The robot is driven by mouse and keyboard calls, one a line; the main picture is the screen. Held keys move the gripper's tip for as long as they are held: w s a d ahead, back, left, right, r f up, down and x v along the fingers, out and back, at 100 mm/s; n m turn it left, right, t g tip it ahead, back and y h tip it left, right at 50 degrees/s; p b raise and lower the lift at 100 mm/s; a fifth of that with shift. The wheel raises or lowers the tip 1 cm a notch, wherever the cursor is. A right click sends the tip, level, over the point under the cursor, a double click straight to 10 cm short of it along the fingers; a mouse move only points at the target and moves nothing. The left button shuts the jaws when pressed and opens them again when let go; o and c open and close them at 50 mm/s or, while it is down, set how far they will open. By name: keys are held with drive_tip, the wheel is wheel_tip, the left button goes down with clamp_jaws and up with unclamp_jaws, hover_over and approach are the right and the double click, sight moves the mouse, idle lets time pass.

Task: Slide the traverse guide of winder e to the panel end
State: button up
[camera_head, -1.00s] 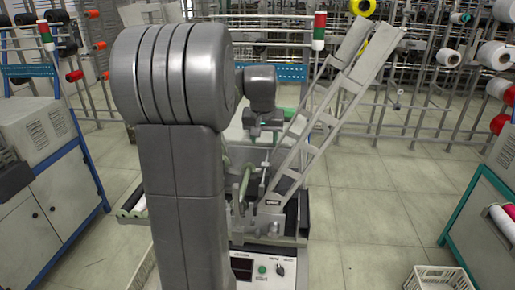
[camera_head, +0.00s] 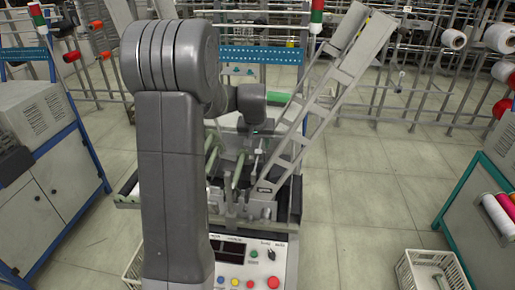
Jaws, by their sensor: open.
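The winder (camera_head: 290,215) in front of me has a white control panel (camera_head: 262,262) at its near end, with buttons, a knob and dark displays. Green rods (camera_head: 238,172) run along its bed, away from the panel. A small light upright part (camera_head: 257,160), which may be the traverse guide, stands between the rods and the slanted frame. No letter is readable on the winder. My gripper (camera_head: 258,134) is small and dark, above the far part of the bed. It is open, and its fingertips are hard to make out. My arm hides the winder's left side.
A slanted grey ladder-like frame (camera_head: 318,98) rises on the winder's right. A blue-framed cabinet (camera_head: 45,170) stands left, a teal-framed machine (camera_head: 488,215) right. A white basket (camera_head: 432,272) sits on the floor at lower right. Open tiled floor (camera_head: 365,195) lies between.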

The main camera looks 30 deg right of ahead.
sight(258, 151)
drive_tip(key=shift+x, duration=2.45)
